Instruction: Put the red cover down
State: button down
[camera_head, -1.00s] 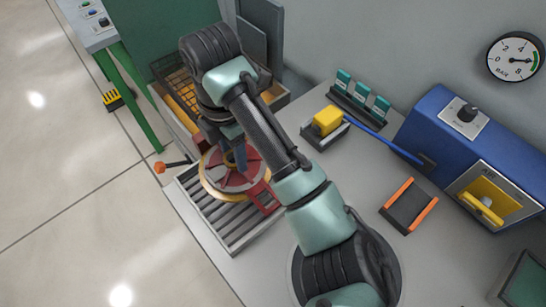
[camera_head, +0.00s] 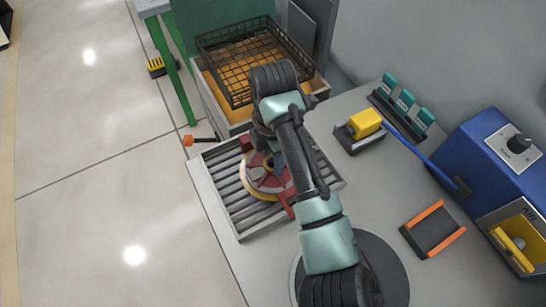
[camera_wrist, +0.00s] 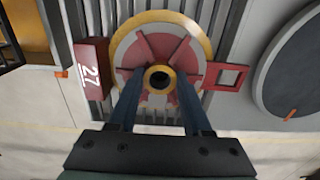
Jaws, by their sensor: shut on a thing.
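The red cover (camera_head: 266,184) is a round red disc with a gold rim, red spokes and a red square loop at one side. It is over the roller conveyor (camera_head: 226,187) in the head view; I cannot tell whether it touches the rollers. In the wrist view the cover (camera_wrist: 143,48) faces the camera with a dark hole in its central gold hub. My gripper (camera_wrist: 160,84) has its two fingers shut on the hub. In the head view my gripper (camera_head: 278,160) is partly hidden by my arm.
A black wire basket (camera_head: 238,65) stands behind the conveyor. An orange-knobbed lever (camera_head: 188,141) sticks out left. A yellow block (camera_head: 364,122) and a blue box (camera_head: 485,150) stand right.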

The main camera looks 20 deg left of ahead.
jog(key=shift+f, duration=0.2)
jog(key=shift+f, duration=0.1)
jog(key=shift+c, duration=1.7)
grip_release()
jog(key=shift+f, duration=0.1)
